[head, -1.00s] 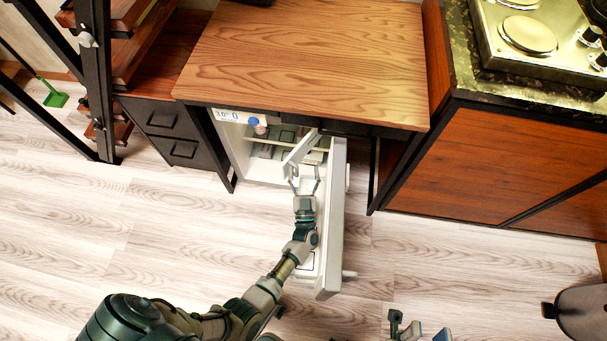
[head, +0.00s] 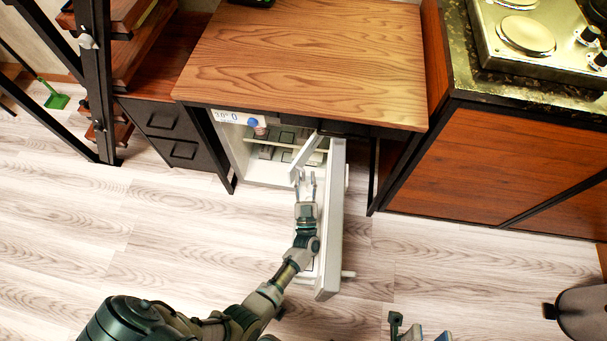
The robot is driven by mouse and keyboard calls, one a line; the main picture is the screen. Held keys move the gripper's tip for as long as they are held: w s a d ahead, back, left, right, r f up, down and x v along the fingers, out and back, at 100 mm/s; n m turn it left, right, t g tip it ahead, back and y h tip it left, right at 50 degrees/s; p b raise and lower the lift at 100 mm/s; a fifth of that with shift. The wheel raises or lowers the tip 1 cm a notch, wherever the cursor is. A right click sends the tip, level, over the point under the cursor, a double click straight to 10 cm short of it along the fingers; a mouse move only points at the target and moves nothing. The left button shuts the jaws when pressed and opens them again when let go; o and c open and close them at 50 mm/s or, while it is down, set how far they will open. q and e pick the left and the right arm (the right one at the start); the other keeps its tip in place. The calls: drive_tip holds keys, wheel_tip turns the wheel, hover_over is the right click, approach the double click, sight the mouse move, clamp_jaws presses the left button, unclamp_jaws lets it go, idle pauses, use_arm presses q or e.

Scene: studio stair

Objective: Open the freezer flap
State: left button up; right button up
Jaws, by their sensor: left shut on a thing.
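The small fridge (head: 228,150) stands under the wooden counter, its white door (head: 333,215) swung open toward me. The freezer flap (head: 307,152) is a narrow white panel inside, standing ajar and angled out from the upper right of the compartment. My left gripper (head: 306,178) is at the flap's near free end, between the flap and the open door, shut on the flap's edge. The exact contact is too small to see. My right gripper (head: 418,332) shows only in part at the bottom edge, away from the fridge; its jaw state is unclear.
The wooden counter (head: 305,60) overhangs the fridge. A black drawer unit (head: 172,135) stands left, and a wooden cabinet with a hob (head: 525,40) stands right. Fridge shelves and a bottle (head: 260,128) are inside. The floor (head: 120,230) is clear at left. A dark rounded object (head: 583,312) is at lower right.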

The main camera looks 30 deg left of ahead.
use_arm(q)
drive_tip(key=v, duration=0.6)
drive_tip(key=shift+a+f, duration=0.25)
drive_tip(key=shift+a, duration=0.05)
drive_tip(key=shift+s, duration=0.15)
drive_tip(key=shift+r, duration=0.1)
